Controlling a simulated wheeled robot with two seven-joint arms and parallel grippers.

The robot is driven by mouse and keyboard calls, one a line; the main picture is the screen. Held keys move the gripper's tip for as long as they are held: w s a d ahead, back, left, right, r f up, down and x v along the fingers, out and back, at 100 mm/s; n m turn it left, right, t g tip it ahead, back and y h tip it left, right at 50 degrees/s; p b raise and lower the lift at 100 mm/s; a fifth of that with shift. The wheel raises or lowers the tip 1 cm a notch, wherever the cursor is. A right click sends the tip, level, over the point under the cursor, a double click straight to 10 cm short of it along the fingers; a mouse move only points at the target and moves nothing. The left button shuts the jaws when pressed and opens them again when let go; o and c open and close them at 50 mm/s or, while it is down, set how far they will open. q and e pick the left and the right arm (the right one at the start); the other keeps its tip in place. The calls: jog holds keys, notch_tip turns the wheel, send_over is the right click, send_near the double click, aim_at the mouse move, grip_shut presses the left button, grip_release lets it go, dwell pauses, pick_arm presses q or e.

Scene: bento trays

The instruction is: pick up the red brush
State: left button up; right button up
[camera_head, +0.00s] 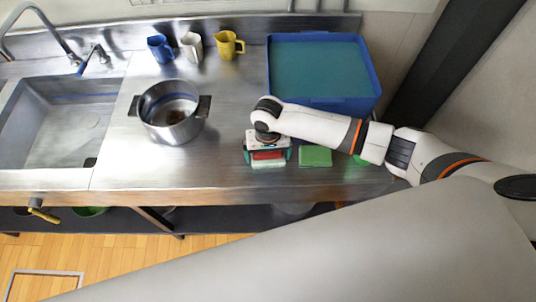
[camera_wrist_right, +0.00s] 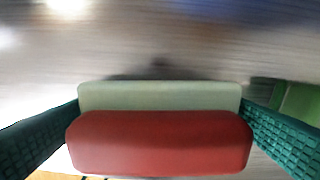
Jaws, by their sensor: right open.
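The red brush (camera_head: 268,156) lies on the steel counter near its front edge, with a pale green part along one side. In the right wrist view the red brush (camera_wrist_right: 160,143) fills the space between the two teal fingers. My right gripper (camera_head: 268,159) is open and points down over it, one finger at each end. Small gaps seem to show at the fingers, though contact at the ends is hard to judge. The gripper body hides part of the brush in the head view. My left gripper is not in view.
A green block (camera_head: 315,156) lies just right of the brush. A blue tray (camera_head: 322,104) stands behind. A metal pot (camera_head: 177,132) is to the left, with blue, white and yellow jugs (camera_head: 229,45) at the back. A sink (camera_head: 50,125) is far left.

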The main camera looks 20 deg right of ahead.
jog(key=shift+c, duration=0.6)
jog(key=c, duration=0.6)
jog(key=shift+r, duration=0.15)
notch_tip(320, 180, up, 10)
jog(key=shift+f+b, duration=0.1)
jog(key=shift+b, duration=0.65)
jog(key=shift+o, duration=1.3)
jog(key=shift+c, duration=0.8)
